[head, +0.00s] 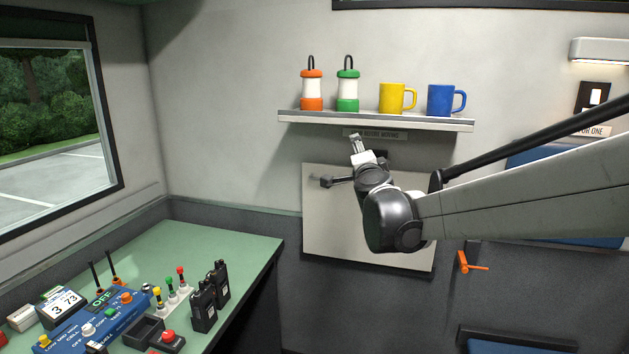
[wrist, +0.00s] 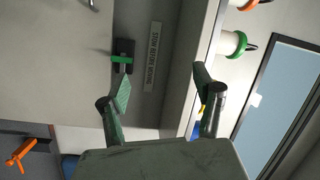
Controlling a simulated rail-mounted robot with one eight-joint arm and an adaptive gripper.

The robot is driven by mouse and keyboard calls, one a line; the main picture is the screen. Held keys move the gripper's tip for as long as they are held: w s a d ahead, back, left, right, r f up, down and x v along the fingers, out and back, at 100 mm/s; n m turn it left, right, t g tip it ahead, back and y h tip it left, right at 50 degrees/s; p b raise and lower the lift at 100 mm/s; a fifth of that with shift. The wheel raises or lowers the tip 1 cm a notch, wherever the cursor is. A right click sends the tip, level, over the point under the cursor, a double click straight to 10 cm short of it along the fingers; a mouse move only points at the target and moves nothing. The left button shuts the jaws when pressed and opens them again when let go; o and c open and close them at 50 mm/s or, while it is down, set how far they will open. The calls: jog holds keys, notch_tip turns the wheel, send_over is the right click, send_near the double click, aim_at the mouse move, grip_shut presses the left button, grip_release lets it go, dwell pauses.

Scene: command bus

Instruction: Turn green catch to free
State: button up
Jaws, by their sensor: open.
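The green catch (wrist: 121,59) is a short green bar on a dark block at the edge of a pale panel, in the wrist view. The bar lies crosswise over the block in that picture. My gripper (wrist: 163,82) is open and empty. Its left finger tip is just below the green bar in the picture; I cannot tell whether they touch. The right finger is over by the shelf edge. In the head view, my gripper (head: 356,142) is just under the shelf, in front of the top of the pale panel (head: 330,225), and the green bar is hidden.
A shelf (head: 375,120) with orange and green lanterns (head: 347,85), a yellow mug (head: 392,98) and a blue mug (head: 440,99) is close above my gripper. A label (wrist: 153,57) is beside the catch. An orange handle (head: 463,262) is lower right.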

jog(key=s+a+f+n+g+y, duration=0.15)
jog(key=s+n, duration=0.35)
jog(key=s, duration=0.5)
jog(key=s+a+f+n+g+y, duration=0.1)
jog(key=s+f+n+g+y, duration=0.3)
jog(key=s, duration=0.6)
jog(key=s+d+f+n+g+h, duration=0.1)
jog(key=s+d+f+g, duration=0.1)
jog(key=s+f, duration=0.3)
jog(key=s+d+f+n+g+h, duration=0.2)
jog(key=s+d+f, duration=0.2)
jog(key=s, duration=0.7)
jog(key=s+d+f+n+g+h, duration=0.2)
jog(key=s+f, duration=0.3)
jog(key=s, duration=0.3)
jog(key=shift+s+d+f, duration=0.35)
jog(key=shift+s+d, duration=0.05)
jog(key=shift+d, duration=0.4)
